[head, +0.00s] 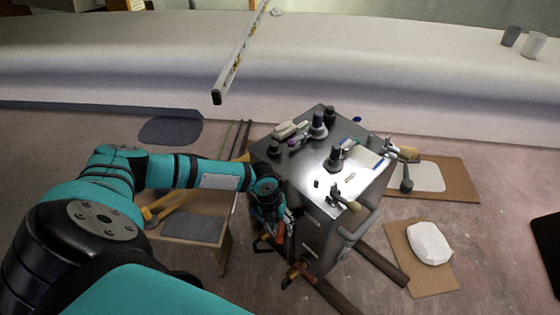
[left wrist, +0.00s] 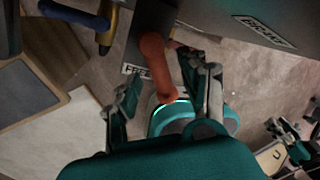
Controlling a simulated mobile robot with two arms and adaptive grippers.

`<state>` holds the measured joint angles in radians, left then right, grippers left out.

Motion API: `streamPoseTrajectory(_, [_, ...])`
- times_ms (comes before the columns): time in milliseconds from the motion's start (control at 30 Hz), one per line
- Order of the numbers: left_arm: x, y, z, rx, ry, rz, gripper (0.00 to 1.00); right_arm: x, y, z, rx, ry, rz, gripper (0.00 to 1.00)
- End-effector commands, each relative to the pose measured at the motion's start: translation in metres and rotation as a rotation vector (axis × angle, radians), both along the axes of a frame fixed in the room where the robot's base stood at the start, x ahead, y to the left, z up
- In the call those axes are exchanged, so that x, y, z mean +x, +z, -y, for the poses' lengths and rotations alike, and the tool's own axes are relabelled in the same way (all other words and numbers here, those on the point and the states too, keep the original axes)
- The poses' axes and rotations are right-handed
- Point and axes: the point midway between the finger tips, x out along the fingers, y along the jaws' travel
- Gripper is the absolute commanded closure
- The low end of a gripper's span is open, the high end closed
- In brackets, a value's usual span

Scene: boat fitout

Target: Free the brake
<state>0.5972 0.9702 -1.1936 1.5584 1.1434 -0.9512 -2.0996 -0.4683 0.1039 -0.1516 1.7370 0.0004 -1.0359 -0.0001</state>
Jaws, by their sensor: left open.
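The grey metal cart (head: 312,228) stands in the middle of the head view. Its orange-red brake lever (left wrist: 158,68) shows in the left wrist view, beside a plate marked FREE (left wrist: 137,70). A plate marked BRAKE (left wrist: 262,31) is farther right on the cart. My left gripper (left wrist: 160,88) is open, with one finger on each side of the lever; I cannot tell whether either touches it. In the head view my left gripper (head: 272,210) is at the cart's left side and partly hides the lever (head: 280,234). What looks like my right gripper (left wrist: 286,142) shows small in the left wrist view.
Several bottles and tools stand on the cart's top (head: 300,165). A low wooden table (head: 226,240) is close on the left. Cardboard with a white bundle (head: 429,243) lies on the floor at right. A long pale hull (head: 380,70) runs behind.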

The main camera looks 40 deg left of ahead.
Motion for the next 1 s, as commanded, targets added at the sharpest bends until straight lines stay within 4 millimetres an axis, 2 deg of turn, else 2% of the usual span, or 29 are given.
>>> streamPoseTrajectory(300, [-0.005,0.065,-0.012,0.002,0.0,0.004,0.56,0.0,0.0,0.0,0.0,0.0,-0.001,0.54])
streamPoseTrajectory(500, [-0.009,0.096,-0.018,0.002,-0.001,0.001,0.56,0.0,-0.001,0.0,0.0,0.0,-0.001,0.54])
streamPoseTrajectory(667, [-0.01,0.107,-0.019,0.001,0.0,0.0,0.56,0.0,-0.001,0.0,0.0,0.001,-0.001,0.54])
streamPoseTrajectory(933, [-0.01,0.108,-0.019,0.001,-0.001,0.0,0.56,0.0,0.0,0.0,0.0,0.001,-0.001,0.54])
streamPoseTrajectory(1000, [-0.01,0.108,-0.019,0.0,0.004,-0.001,0.65,0.001,0.0,0.0,0.0,0.001,0.003,0.54])
